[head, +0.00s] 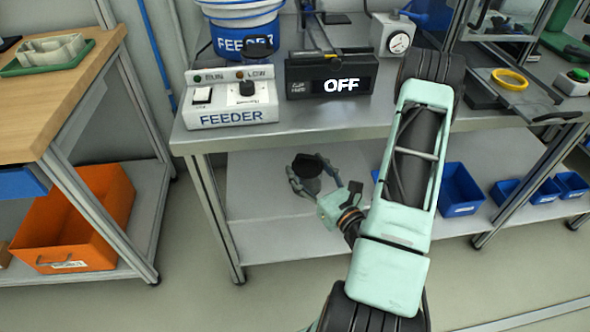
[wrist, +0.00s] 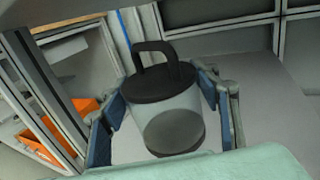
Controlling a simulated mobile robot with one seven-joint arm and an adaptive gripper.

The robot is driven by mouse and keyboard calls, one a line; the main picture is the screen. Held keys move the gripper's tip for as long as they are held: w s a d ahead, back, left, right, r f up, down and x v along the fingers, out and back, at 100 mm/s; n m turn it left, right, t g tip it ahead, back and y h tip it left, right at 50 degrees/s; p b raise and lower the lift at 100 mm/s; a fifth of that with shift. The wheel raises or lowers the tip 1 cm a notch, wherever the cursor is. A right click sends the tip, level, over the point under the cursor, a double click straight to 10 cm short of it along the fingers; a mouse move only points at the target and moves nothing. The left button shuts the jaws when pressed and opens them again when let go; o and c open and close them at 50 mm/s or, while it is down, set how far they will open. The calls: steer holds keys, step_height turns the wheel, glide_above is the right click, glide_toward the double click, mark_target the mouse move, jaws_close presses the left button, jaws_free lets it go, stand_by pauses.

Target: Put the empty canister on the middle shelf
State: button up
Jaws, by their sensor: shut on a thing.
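The canister (wrist: 172,108) is a clear or pale grey cylinder with a black lid and a black loop handle. In the wrist view it sits between the two blue-padded fingers of my gripper (wrist: 163,112), which is shut on it. In the head view my gripper (head: 312,185) is below the steel tabletop, at the lower shelf (head: 260,215), with the canister's dark lid (head: 306,164) showing between the fingers. The canister is slightly tilted in the wrist view. I cannot tell whether its base touches the shelf.
Blue bins (head: 461,190) stand on the lower shelf to the right. An orange bin (head: 75,230) is at the left. The shelf's left part is clear.

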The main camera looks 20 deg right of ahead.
steer(key=shift+w+d+f+b, duration=0.55)
steer(key=shift+w+f+b, duration=0.45)
steer(key=shift+w+f, duration=1.05)
steer(key=shift+w+d+f+b, duration=0.55)
steer(key=shift+w+f+b, duration=0.45)
steer(key=shift+w+f, duration=1.1)
steer(key=shift+w+d+f+b, duration=0.55)
steer(key=shift+w+f+b, duration=0.45)
steer(key=shift+w+f, duration=1.05)
steer(key=shift+f, duration=0.2)
steer(key=o, duration=1.2)
steer(key=shift+r, duration=0.1)
